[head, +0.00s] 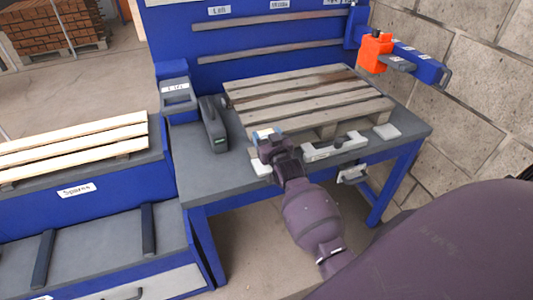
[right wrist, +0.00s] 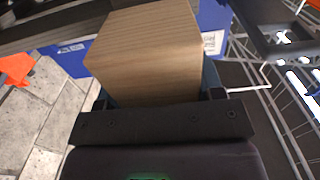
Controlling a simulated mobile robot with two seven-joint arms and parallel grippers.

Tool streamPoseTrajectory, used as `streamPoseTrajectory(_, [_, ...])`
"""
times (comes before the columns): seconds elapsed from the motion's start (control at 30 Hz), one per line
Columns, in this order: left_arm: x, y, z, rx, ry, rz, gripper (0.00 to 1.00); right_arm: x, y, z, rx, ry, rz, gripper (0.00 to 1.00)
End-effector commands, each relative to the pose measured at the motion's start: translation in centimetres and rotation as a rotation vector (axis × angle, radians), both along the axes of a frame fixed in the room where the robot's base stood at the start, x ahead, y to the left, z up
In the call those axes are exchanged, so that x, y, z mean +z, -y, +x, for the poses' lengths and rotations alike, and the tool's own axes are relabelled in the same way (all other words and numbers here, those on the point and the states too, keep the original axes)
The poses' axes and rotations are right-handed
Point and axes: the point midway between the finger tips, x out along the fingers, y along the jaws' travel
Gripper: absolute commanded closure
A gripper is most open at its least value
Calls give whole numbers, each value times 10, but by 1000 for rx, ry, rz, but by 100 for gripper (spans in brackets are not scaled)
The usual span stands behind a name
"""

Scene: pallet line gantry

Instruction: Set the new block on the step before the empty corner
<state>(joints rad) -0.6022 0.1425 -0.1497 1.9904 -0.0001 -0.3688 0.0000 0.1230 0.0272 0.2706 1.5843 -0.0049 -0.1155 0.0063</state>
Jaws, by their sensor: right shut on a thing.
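The wooden block (right wrist: 145,50) is held in my right gripper (right wrist: 160,97), filling the gap between its fingers in the right wrist view. In the head view my right gripper (head: 267,138) is over the bench's front edge, by the pallet's near left corner, with a pale bit of the block (head: 265,132) at its tip. The slatted pallet (head: 310,95) lies on the bench; its near left corner is partly hidden by my gripper, so I cannot tell what is under it. A small pale piece (head: 261,168) shows beside my wrist; I cannot tell whether it is the step. My left gripper is out of view.
The blue bench has a grey top (head: 415,122). A pale bracket with a dark knob (head: 335,147) and a flat pale pad (head: 387,131) are at its front. A dark grey tool (head: 213,123) stands left of the pallet. An orange clamp (head: 375,50) hangs at right.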

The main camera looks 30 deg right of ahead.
Motion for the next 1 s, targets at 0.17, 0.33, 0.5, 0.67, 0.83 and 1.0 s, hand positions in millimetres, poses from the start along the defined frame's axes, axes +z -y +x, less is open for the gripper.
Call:
streamPoseTrajectory(0.17, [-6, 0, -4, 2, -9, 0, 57, -21, 0, 0, 0, 0, 0, 63])
streamPoseTrajectory(0.33, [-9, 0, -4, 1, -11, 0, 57, -33, 0, 0, 0, -1, 0, 63])
streamPoseTrajectory(0.5, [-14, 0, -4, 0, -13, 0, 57, -57, 0, 0, 0, -1, 0, 63])
streamPoseTrajectory(0.67, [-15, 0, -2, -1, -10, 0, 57, -66, 0, 0, 0, 2, 0, 63])
streamPoseTrajectory(0.83, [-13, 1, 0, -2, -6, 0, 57, -65, 0, 0, 0, 2, 0, 63])
streamPoseTrajectory(1.0, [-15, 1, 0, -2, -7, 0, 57, -68, 0, 0, 0, 1, 0, 63])
